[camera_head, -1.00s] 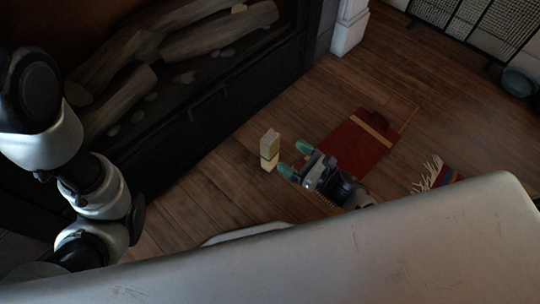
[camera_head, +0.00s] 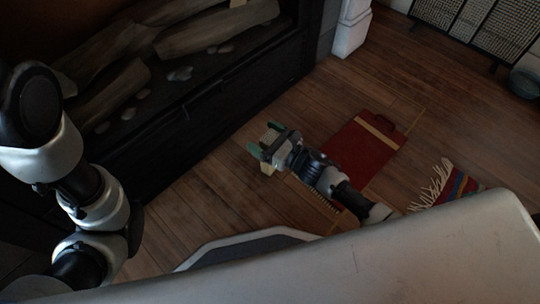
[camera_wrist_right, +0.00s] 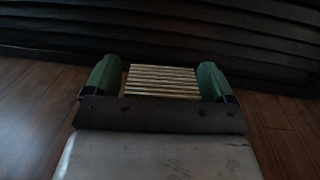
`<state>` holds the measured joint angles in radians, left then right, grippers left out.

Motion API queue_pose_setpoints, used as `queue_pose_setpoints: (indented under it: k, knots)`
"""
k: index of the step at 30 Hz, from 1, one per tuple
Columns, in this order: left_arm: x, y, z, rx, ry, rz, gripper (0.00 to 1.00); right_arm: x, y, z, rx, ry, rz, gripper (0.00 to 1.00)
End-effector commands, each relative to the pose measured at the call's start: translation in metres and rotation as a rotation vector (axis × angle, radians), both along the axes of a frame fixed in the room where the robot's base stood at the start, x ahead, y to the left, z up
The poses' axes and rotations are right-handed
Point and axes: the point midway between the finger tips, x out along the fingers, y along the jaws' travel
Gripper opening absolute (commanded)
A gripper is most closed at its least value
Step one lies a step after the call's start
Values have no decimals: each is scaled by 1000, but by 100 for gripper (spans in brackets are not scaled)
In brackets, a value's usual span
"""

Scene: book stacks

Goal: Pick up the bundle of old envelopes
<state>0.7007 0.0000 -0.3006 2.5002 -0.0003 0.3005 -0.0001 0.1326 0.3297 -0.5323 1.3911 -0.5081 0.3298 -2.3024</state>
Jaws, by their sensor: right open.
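The bundle of old envelopes looks like a small beige block on the wooden floor. In the head view it (camera_head: 267,169) is mostly hidden by my right gripper (camera_head: 265,140), and only a pale part shows. In the right wrist view the bundle (camera_wrist_right: 161,82) shows as a stack of pale layered edges between the two green fingertips of my right gripper (camera_wrist_right: 160,80). The fingers are open on either side of it; I cannot tell whether they touch it. My left arm shows at the left, but its gripper is out of view.
A dark fireplace with logs (camera_head: 205,33) stands behind the bundle. A red folder-like object (camera_head: 358,150) and a striped fringed rug (camera_head: 457,186) lie on the floor to the right. A mesh screen (camera_head: 480,25) stands at the top right.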

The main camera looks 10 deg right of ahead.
Motion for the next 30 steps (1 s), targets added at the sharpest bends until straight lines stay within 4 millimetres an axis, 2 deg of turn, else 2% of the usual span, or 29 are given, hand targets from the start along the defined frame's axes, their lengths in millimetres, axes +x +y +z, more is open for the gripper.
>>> queue_pose_setpoints:
  k: [5, 18, 26, 30]
  knots:
    - [0, 0, 1, 0, 0, 0, 89, 0, 0, 0, 1, 1, 0, 85]
    - [0, 0, 1, 0, 0, 0, 89, 0, 0, 0, 1, 1, 0, 18]
    - [0, 0, 3, 0, 0, 0, 89, 0, 0, 2, 1, 1, 0, 16]
    - [0, 0, 13, 0, 1, 0, 89, 0, 0, 15, 2, 0, 0, 16]
